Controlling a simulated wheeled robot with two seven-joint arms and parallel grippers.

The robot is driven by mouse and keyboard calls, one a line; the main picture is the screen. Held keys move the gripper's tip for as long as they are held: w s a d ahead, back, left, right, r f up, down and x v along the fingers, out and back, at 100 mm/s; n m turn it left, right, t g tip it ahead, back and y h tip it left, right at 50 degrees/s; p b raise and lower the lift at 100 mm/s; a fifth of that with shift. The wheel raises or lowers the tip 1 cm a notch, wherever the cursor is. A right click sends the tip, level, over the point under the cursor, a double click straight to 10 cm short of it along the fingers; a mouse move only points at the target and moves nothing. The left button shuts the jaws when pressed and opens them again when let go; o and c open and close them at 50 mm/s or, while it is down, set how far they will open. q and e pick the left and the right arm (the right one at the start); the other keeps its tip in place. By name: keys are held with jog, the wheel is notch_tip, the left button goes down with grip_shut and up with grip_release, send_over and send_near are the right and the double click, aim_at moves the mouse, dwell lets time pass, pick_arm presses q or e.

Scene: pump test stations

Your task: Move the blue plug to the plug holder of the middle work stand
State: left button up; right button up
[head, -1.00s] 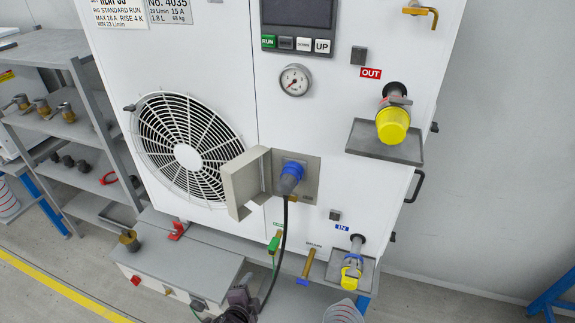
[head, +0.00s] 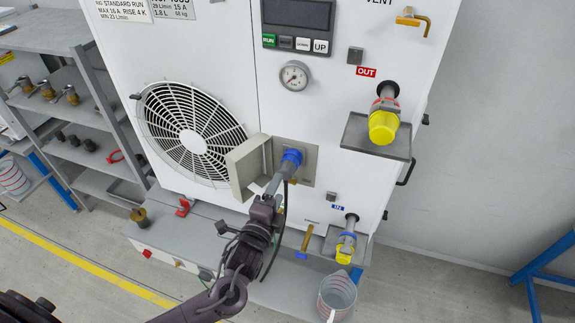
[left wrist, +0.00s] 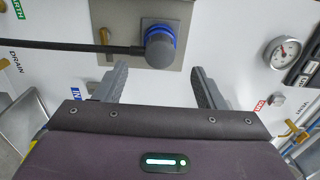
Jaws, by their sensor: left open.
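The blue plug (head: 291,158), with a blue collar, a grey body and a black cable, sits in a socket plate on the front of the white machine. In the left wrist view the plug (left wrist: 161,46) lies just beyond the fingertips, with its cable running left. My left gripper (head: 272,190) is open and close in front of the plug. In the left wrist view the two fingers (left wrist: 160,70) are spread apart with nothing between them. I cannot make out a plug holder. My right gripper is not in view.
An open metal flap (head: 247,168) stands out left of the plug. A capped OUT port (head: 383,125) with a tray and a capped IN port (head: 346,242) are to the right. A measuring jug (head: 338,294) stands below. A shelf rack (head: 85,150) is at left.

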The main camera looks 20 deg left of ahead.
aim_at(287, 169)
pick_arm(q)
jog(key=shift+w, duration=0.1)
jog(key=w+b, duration=0.3)
jog(key=w, duration=0.4)
jog(key=shift+d+b, duration=0.1)
jog(key=shift+b, duration=0.2)
jog(key=shift+w, duration=0.95)
dwell(0.4)
jog(key=shift+c, duration=0.3)
jog(key=c, duration=1.3)
jog(key=shift+s, duration=0.1)
jog(key=shift+p, duration=0.35)
